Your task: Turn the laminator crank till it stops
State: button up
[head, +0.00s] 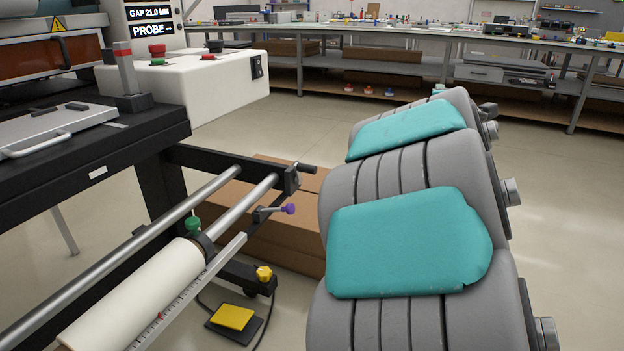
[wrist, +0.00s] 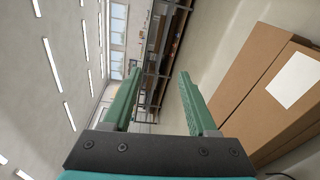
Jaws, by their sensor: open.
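The laminator (head: 135,165) stands at the left in the head view, with long metal rods and a white roll (head: 150,290) at its front. A short metal lever with a purple knob (head: 290,208) sticks out near the rod ends. A black handle (head: 306,168) sits just above it on the end bracket. I cannot tell for certain which of these is the crank. My gripper (wrist: 160,74) shows only in the wrist view, its two green fingers apart with nothing between them. No crank shows in the wrist view, and the gripper touches nothing visible.
Cardboard boxes (head: 275,232) lie on the floor behind the rod ends; a box (wrist: 262,85) also shows right of my fingers. A yellow pedal (head: 233,317) is on the floor. My padded arm fills the right side. Workbenches (head: 420,40) line the back, with open floor before them.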

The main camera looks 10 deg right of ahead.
aim_at(316, 170)
jog(key=w+a+f+n+t+y+b, duration=0.2)
jog(key=w+a+n+y, duration=0.35)
jog(key=n, duration=0.45)
jog(key=w+a+f+n+t+y+b, duration=0.2)
jog(key=w+a+n+t+y+b, duration=0.15)
jog(key=w+n+y, duration=0.5)
jog(key=s+a+f+n+g+y+b, duration=0.1)
jog(key=s+a+f+n+g+y, duration=0.4)
jog(key=f+n, duration=0.3)
jog(key=s+a+f+n+g+y+b, duration=0.2)
jog(key=a+f+n+g+y, duration=0.25)
jog(key=a+f+n, duration=0.3)
jog(key=x, duration=0.6)
jog(key=shift+w+a+f, duration=0.2)
jog(key=shift+w, duration=0.15)
grip_shut()
